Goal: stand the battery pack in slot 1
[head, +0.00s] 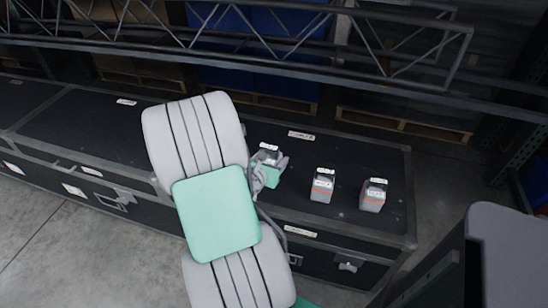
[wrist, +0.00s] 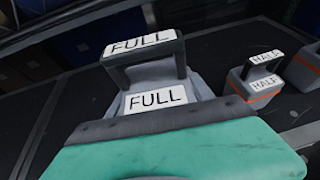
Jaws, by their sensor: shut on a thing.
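A grey battery pack (wrist: 157,82) with a dark handle fills the middle of the wrist view and carries two white FULL labels. The same pack shows in the head view (head: 267,149), at the left of a short row on a black case (head: 340,146). My gripper (head: 267,171), teal and grey, is shut on this pack. My arm partly covers that spot in the head view, and the fingertips are hard to make out. I cannot tell whether the pack touches the case top. No slot marked 1 is recognisable in either view.
Two more grey packs with orange stripes, one (head: 323,185) and another (head: 373,195), stand upright to the right; the nearer reads HALF in the wrist view (wrist: 262,83). A metal truss (head: 280,58) runs behind the case. A grey-topped dark shape (head: 510,240) fills the lower right.

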